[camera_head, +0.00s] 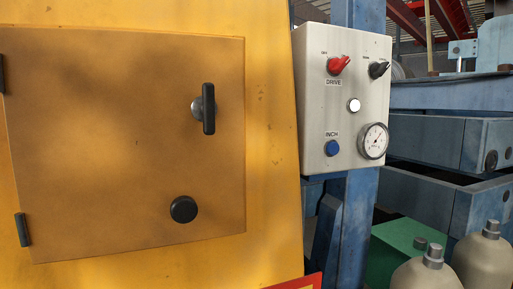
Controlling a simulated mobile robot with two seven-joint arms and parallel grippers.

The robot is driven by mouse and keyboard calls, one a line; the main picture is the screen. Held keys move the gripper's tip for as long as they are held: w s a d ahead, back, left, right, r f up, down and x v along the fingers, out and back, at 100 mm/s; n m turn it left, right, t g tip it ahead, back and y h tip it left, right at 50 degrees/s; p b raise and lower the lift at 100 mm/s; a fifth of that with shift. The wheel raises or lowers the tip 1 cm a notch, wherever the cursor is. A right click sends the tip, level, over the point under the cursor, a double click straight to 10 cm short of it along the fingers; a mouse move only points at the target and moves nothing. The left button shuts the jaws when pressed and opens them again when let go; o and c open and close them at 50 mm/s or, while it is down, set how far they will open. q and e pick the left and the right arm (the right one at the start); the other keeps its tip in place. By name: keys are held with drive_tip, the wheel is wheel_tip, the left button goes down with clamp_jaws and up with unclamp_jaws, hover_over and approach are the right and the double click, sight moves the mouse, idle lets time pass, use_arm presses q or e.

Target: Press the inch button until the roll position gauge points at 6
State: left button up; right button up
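The blue inch button (332,148) sits low on the left of a light grey control box (313,95), under a label reading INCH. The roll position gauge (374,141) is a round white dial at the box's lower right edge. Its needle and numbers are too small to read. A red drive knob (339,65), a black knob (379,69) and a white round button or lamp (354,105) are also on the box. Neither of my grippers is in view.
A yellow cabinet (275,120) with a brownish door (120,140), a black handle (208,108) and a black round knob (184,209) fills the left. A blue post (356,215) carries the box. Blue frames (430,140), a green box (398,245) and beige cylinders (482,262) stand at right.

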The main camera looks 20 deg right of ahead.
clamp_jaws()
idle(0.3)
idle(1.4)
